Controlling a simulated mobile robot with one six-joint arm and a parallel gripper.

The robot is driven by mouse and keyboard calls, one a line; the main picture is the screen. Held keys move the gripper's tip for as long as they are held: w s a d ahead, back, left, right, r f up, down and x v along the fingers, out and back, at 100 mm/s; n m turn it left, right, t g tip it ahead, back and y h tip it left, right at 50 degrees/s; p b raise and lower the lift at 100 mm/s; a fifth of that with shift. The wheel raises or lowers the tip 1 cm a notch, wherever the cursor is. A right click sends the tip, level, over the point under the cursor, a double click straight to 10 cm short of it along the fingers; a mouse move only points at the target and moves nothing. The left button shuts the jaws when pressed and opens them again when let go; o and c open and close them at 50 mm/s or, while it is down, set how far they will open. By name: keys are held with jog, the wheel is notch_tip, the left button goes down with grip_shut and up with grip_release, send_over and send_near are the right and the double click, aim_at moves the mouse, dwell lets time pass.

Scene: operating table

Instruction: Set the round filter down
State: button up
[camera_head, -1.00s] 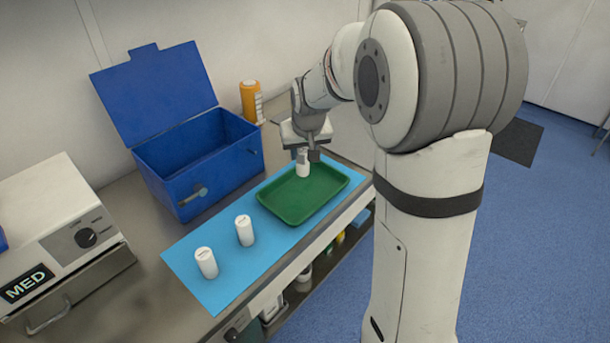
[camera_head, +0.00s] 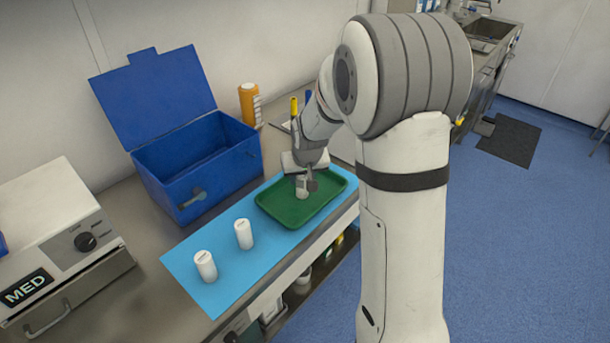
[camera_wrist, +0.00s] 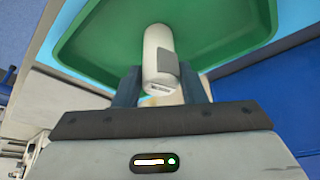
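The round filter, a white cylinder with a grey patch, is between the fingers of my gripper (camera_head: 307,186). In the wrist view the filter (camera_wrist: 158,50) sits between the two dark fingers of my gripper (camera_wrist: 160,88), which is shut on it. The green tray (camera_head: 268,207) lies under it on the blue mat. The filter is low over the tray's inside, near its middle; I cannot tell whether its base touches the tray floor. The tray (camera_wrist: 90,45) also fills much of the wrist view.
Two similar white cylinders (camera_head: 205,265) and (camera_head: 244,234) stand on the blue mat (camera_head: 215,295) left of the tray. An open blue box (camera_head: 205,170) and an orange bottle (camera_head: 249,104) stand behind. A MED device (camera_head: 60,250) is at the left.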

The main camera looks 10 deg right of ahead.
jog(key=o, duration=0.3)
jog(key=shift+r, duration=0.1)
jog(key=shift+r, duration=0.2)
jog(key=b+v, duration=0.1)
jog(key=v, duration=1.1)
jog(key=s+f+g, duration=0.1)
jog(key=s, duration=2.3)
jog(key=shift+d, duration=0.4)
